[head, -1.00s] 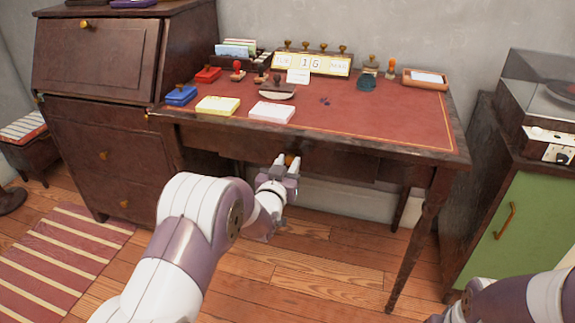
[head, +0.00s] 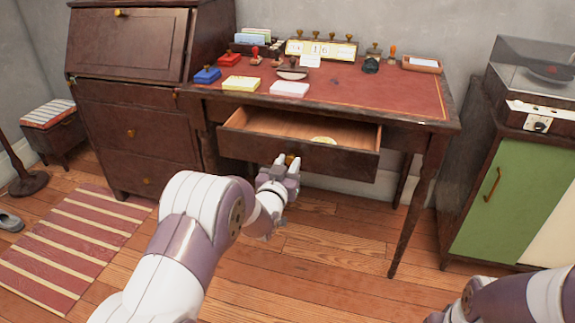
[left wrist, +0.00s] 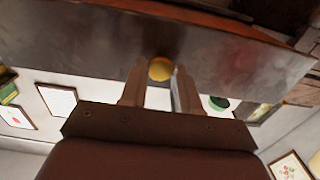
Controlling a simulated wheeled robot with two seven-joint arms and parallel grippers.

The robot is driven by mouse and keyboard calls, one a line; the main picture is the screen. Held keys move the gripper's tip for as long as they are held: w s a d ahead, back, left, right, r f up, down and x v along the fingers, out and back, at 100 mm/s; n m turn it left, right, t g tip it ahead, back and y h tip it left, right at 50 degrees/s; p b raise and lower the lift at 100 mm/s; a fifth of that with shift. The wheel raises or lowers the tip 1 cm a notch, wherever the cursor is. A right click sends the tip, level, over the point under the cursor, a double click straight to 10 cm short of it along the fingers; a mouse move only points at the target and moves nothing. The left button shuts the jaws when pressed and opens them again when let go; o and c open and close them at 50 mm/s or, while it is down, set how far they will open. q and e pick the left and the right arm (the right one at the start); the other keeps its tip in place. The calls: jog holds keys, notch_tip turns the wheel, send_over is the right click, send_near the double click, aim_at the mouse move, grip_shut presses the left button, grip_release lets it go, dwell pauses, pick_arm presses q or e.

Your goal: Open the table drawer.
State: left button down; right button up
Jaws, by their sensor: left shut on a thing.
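The table drawer (head: 330,160) is pulled well out from the front of the dark wooden table (head: 440,118), and its inside shows. A round pale item (head: 322,140) lies in it, too small to identify. My left gripper (head: 284,165) is at the drawer front, shut on the brass knob (left wrist: 160,69). In the left wrist view the knob sits between the two fingertips (left wrist: 158,88). My right arm shows at the lower right of the head view, but its gripper is out of the picture.
Stamps, ink pads, paper blocks and a calendar (head: 320,50) stand on the red tabletop. A dark bureau (head: 140,100) is on the left, a green-doored cabinet (head: 500,200) on the right. The wooden floor before the table is clear; a striped rug (head: 75,235) lies at left.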

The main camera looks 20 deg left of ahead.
pick_arm(q)
jog(key=shift+w, duration=0.1)
jog(key=c, duration=0.8)
grip_release()
jog(key=shift+c, duration=0.2)
jog(key=shift+s+r, duration=0.1)
jog(key=shift+s, duration=0.3)
jog(key=s+p, duration=0.3)
jog(key=s, duration=0.9)
jog(key=shift+a+p, duration=0.2)
jog(key=shift+p, duration=0.15)
